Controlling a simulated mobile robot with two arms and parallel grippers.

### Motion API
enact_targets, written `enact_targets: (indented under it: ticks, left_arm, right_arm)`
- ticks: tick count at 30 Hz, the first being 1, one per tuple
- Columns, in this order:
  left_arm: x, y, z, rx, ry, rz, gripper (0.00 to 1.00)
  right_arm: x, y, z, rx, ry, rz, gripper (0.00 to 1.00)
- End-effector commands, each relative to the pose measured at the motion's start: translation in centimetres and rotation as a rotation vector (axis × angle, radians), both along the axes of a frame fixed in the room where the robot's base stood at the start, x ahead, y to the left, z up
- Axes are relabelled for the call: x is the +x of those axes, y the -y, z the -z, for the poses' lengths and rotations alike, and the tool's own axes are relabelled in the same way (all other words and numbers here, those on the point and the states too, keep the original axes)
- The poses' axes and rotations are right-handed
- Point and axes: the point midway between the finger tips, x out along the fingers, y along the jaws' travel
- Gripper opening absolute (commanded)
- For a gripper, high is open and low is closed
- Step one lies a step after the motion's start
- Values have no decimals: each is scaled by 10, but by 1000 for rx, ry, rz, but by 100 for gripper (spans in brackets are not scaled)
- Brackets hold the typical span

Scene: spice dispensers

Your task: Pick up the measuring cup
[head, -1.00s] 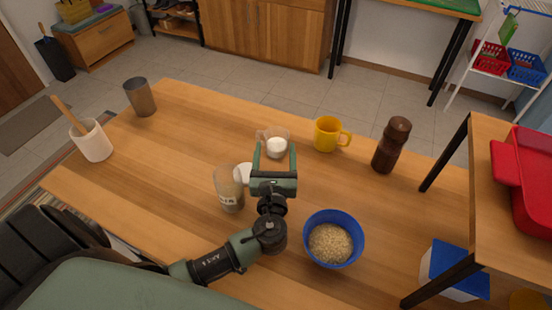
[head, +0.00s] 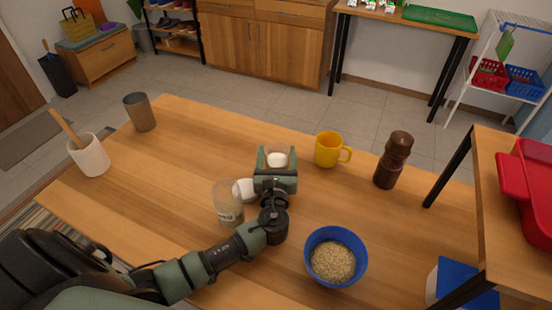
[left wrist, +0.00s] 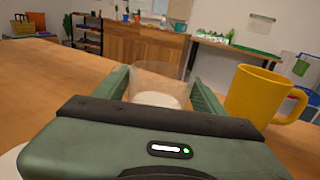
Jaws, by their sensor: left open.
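The measuring cup (left wrist: 158,90) is a clear cup with white contents. In the left wrist view it stands between the two green fingers of my left gripper (left wrist: 160,95), which are open around it. In the head view, my left gripper (head: 277,155) covers most of the cup, and the white contents (head: 278,160) show between the fingers. I cannot tell whether either finger touches the cup. My right gripper is not in view.
A yellow mug (head: 328,150) stands close to the right of the gripper, with a brown grinder (head: 393,160) beyond it. A clear jar (head: 228,206) and white lid (head: 245,189) are at left. A blue bowl of grain (head: 335,257) is in front.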

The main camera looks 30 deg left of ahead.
Motion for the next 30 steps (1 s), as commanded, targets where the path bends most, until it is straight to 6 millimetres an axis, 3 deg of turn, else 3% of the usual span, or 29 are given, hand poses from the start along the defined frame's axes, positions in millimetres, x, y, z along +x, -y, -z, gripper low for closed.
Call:
enact_targets:
  ticks: [3,4,9,22,30]
  left_arm:
    - [0,0,0,0,0,0,69]
    - [0,0,0,0,0,0,64]
    - [0,0,0,0,-1,0,17]
    - [0,0,-4,0,1,0,15]
    - [0,0,-21,-1,3,0,15]
  right_arm:
    - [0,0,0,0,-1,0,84]
    - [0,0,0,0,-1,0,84]
    - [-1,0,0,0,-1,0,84]
    - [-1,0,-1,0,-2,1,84]
    - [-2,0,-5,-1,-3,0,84]
